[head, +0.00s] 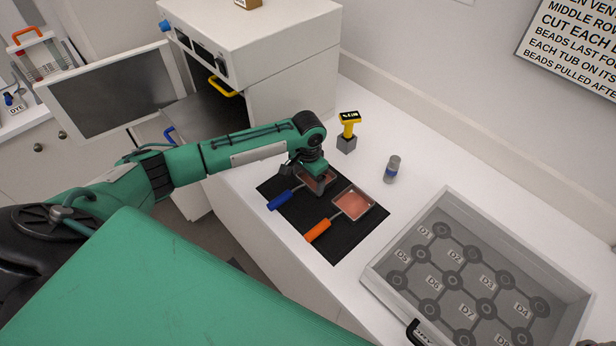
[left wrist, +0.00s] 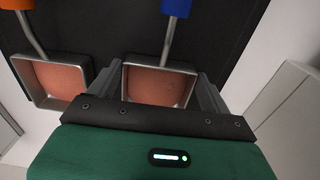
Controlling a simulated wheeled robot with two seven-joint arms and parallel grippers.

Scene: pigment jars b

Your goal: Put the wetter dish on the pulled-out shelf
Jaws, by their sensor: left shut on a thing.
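Two square metal dishes of pinkish-red pigment lie on a black mat (head: 335,241). The blue-handled dish (left wrist: 158,84) is between my left gripper's fingers (head: 314,180); the gripper is shut on it, partly hiding it in the head view. I cannot tell whether it is lifted. The orange-handled dish (head: 352,203) lies beside it, untouched, and shows in the left wrist view (left wrist: 62,78). I cannot tell from the surfaces which is wetter. A dark shelf (head: 204,112) sticks out of the white oven, with a blue handle (head: 169,134) at its front. My right gripper is not in view.
The white oven (head: 292,62) has its door (head: 112,92) open to the left and a yellow handle (head: 222,88) above the shelf. A yellow-topped meter (head: 348,127), a small grey jar (head: 392,170) and a tray with round marked spots (head: 377,283) stand on the counter.

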